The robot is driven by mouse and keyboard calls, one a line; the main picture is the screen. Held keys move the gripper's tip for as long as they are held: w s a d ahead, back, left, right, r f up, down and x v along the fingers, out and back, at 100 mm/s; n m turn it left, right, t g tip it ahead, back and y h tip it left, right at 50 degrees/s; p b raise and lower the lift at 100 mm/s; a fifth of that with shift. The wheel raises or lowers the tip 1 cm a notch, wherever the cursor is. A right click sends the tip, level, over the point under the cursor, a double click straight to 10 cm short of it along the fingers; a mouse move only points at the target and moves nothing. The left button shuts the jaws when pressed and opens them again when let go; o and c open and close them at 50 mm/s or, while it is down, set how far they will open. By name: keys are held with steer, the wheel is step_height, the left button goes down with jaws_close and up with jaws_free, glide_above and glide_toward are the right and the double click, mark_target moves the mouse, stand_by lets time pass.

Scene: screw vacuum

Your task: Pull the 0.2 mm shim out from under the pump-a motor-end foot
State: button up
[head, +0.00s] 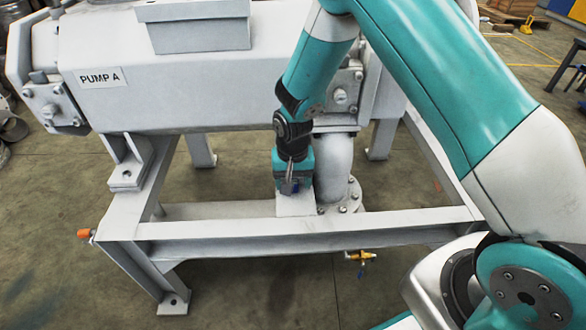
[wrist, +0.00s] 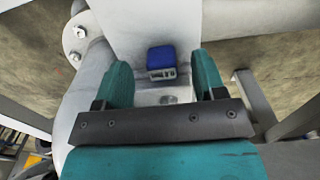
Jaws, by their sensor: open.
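Pump A (head: 190,85) is a pale grey machine on a frame in the head view. One bolted foot (head: 125,176) shows at its left on the frame; I cannot tell whether it is the motor-end foot. I cannot make out the 0.2 mm shim in either view. My gripper (head: 291,184) points down beside the pump's lower pipe. In the wrist view my gripper (wrist: 161,64) is open. A small blue box with a grey front (wrist: 161,62) sits on a pale surface, seen between the fingers; contact cannot be told.
A pale flanged pipe (head: 335,170) stands close right of my gripper in the head view. The frame's front beam (head: 300,238) crosses below it. A brass valve (head: 360,256) hangs under that beam. An orange cap (head: 84,233) sticks out at the frame's left corner.

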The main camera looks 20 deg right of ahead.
mark_target(294, 210)
steer(key=shift+f, duration=1)
steer(key=c, duration=1)
steer(key=shift+s+a+p, duration=0.2)
steer(key=shift+s+a, duration=0.1)
steer(key=shift+s, duration=0.55)
steer(key=shift+s+a+p, duration=0.15)
steer(key=shift+s+a, duration=0.1)
steer(key=shift+s, duration=0.6)
steer(key=shift+s+a+p, duration=0.2)
steer(key=shift+s+a, duration=0.1)
steer(key=shift+s, duration=0.55)
steer(key=shift+r, duration=0.15)
steer(key=shift+r+p, duration=2.3)
steer(key=shift+r, duration=0.15)
